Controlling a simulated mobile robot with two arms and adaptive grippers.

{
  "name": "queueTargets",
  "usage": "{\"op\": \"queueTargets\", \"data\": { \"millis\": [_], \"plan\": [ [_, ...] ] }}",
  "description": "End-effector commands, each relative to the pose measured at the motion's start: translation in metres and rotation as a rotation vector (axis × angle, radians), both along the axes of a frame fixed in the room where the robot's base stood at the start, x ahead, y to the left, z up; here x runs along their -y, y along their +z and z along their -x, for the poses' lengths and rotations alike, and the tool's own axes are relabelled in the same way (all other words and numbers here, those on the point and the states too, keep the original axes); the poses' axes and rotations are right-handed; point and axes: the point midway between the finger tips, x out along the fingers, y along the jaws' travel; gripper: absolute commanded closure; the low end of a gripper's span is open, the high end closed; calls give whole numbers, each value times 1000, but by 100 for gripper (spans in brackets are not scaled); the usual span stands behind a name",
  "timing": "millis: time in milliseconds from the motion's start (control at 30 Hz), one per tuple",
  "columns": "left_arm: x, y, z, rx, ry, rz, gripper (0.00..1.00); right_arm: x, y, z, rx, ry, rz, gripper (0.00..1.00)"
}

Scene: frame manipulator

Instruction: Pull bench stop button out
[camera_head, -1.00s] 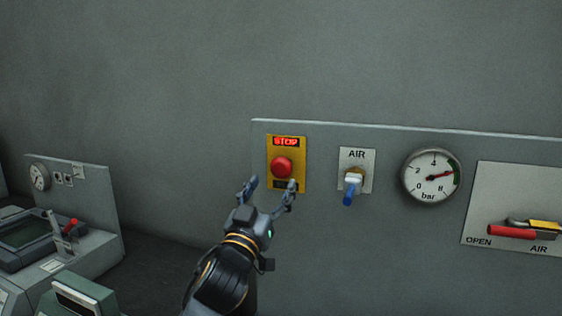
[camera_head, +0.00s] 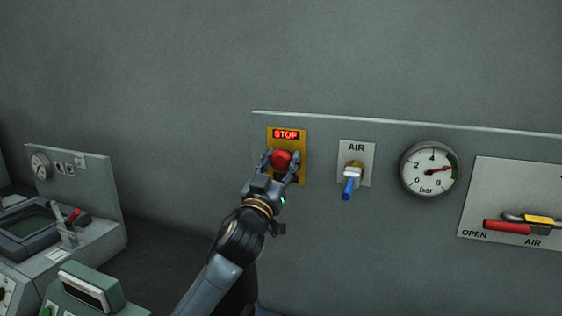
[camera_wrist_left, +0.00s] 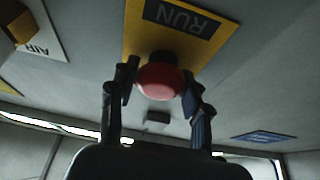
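The red stop button (camera_head: 281,159) sits on a yellow plate (camera_head: 301,142) on the grey panel, under a lit red STOP sign (camera_head: 286,134). My left gripper (camera_head: 281,163) is at the button, with one finger on each side of it. In the left wrist view the red button (camera_wrist_left: 160,82) lies between the two fingertips of the gripper (camera_wrist_left: 158,85). The fingers are spread, and the right one appears very close to the button; I cannot tell whether it touches. The plate's lower label reads RUN in that view. My right gripper is not in view.
To the right on the panel are a blue-handled AIR valve (camera_head: 351,181), a bar gauge (camera_head: 429,170) and a red AIR lever (camera_head: 508,227). A console (camera_head: 45,235) stands at the lower left. The wall above the panel is bare.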

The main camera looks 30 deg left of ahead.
Motion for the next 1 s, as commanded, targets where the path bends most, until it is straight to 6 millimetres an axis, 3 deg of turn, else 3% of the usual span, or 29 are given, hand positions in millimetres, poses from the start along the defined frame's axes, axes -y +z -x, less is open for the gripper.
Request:
{"op": "queueTargets", "data": {
  "millis": [33,100,433,633,667,700,767,1000],
  "plan": [
    [0,0,0,0,0,0,87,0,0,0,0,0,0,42],
    [0,0,0,0,0,0,100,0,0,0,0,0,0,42],
    [4,0,18,-1,0,1,100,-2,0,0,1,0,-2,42],
    [5,-1,17,-3,-1,0,100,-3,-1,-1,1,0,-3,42],
    [5,-2,17,-4,-1,1,51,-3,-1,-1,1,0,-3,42],
    [5,-2,17,-4,-1,1,43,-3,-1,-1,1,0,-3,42],
    [5,-2,17,-4,-1,1,32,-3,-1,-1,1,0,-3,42],
    [4,-1,17,-2,0,0,32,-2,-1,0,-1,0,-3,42]
  ]
}}
